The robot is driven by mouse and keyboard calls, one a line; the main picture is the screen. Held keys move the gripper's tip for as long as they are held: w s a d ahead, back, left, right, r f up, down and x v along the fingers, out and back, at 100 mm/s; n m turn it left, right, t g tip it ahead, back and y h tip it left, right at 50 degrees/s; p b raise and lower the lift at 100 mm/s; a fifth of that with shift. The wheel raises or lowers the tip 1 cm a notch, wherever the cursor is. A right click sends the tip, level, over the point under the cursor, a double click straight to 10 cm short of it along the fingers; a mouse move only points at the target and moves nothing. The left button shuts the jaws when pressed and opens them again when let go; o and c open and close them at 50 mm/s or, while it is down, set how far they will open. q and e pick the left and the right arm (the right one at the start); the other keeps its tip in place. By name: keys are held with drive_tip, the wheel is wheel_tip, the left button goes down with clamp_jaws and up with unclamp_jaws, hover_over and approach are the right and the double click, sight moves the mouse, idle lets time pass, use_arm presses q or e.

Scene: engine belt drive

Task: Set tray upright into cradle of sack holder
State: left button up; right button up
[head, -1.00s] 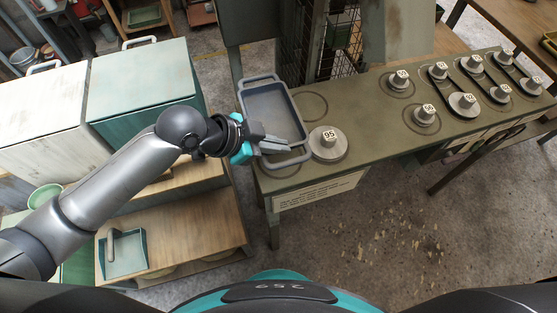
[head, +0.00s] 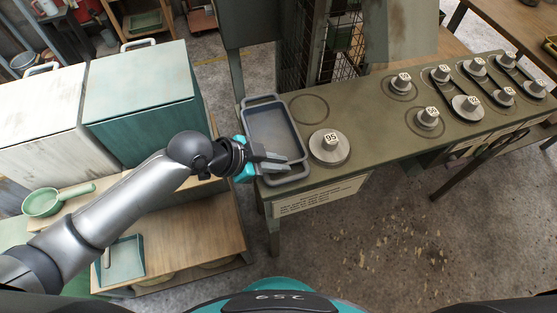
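The grey rectangular tray (head: 273,132), with a loop handle at each short end, lies open side up at the left end of the green bench. My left gripper (head: 275,162) is at its near end. The fingers reach over the near-left rim and overlap the tray's near part; whether they pinch the wall cannot be told. I cannot pick out a sack holder or its cradle with certainty. My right gripper is outside the view.
The bench (head: 370,140) carries a large round weight (head: 330,147) marked 95 beside the tray and several pulleys at right. A wire cage (head: 325,45) stands behind it. A teal-lidded bin (head: 140,90) and a green pan (head: 45,201) are at left.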

use_arm(q)
drive_tip(key=shift+o, duration=1.4)
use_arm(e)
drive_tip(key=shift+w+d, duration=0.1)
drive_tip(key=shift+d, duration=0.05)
use_arm(q)
drive_tip(key=shift+r, duration=0.1)
drive_tip(key=shift+r, duration=0.2)
drive_tip(key=p+v, duration=0.3)
drive_tip(key=v, duration=0.9)
drive_tip(key=shift+f, duration=0.15)
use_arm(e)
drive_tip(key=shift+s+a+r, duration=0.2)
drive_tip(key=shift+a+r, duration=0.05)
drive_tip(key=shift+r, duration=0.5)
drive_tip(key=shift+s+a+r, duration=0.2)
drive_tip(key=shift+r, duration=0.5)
